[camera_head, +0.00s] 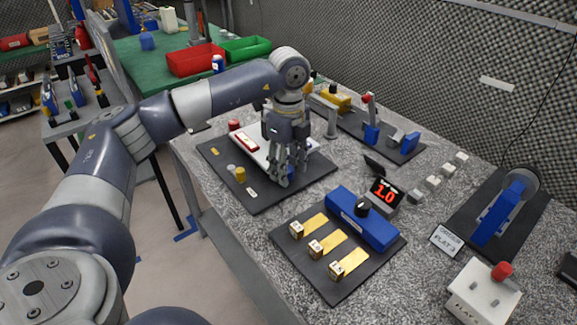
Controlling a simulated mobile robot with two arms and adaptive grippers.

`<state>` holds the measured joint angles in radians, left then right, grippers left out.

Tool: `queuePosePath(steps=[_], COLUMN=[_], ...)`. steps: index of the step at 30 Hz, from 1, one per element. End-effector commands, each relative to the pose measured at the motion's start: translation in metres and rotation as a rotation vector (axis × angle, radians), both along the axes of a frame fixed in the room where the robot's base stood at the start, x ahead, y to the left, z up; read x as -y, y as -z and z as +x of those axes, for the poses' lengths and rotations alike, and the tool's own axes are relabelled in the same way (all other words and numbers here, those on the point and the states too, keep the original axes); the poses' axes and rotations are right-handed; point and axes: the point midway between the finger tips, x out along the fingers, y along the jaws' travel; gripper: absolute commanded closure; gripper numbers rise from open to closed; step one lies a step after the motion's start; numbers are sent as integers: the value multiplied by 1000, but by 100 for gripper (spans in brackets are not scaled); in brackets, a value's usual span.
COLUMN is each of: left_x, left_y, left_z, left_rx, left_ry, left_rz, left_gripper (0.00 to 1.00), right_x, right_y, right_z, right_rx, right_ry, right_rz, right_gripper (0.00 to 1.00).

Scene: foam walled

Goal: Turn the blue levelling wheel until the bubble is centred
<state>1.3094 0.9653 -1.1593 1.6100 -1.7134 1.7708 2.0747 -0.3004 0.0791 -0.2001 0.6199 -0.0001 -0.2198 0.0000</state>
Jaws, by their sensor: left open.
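My left gripper (284,176) points down over a dark board (262,197) at the back left of the bench. It is open. A small patch of blue, probably the blue levelling wheel (291,172), shows between and behind its fingers. The fingers hide most of it, and I cannot tell whether they touch it. A white plate (270,151) on the board carries a red strip (246,142). A yellow knob (240,174) and a red knob (234,125) stand at the plate's left side. I cannot make out the bubble. My right gripper is not in view.
In front stands a board (330,283) with a blue block (362,217) and brass strips. Beside it is a red-lit display (383,194) reading 1.0. A blue wheel device (505,212) and a white box with a red button (484,295) stand at right.

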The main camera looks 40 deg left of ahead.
Motion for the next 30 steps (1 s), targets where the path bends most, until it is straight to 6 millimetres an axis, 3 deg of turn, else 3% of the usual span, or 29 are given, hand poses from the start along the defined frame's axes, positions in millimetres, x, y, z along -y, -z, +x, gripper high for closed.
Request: queuePosePath(steps=[11, 17, 30], left_x=[0, 0, 0], left_y=[7, 6, 7], left_z=[0, 0, -1], left_rx=[2, 1, 0], left_ry=[0, 0, 126], left_rz=[0, 0, -1], left_gripper=[53, 97, 97], right_x=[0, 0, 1], right_y=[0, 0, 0], right_z=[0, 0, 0], right_rx=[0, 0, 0], right_ry=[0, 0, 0], right_rz=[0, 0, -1], right_gripper=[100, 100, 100])
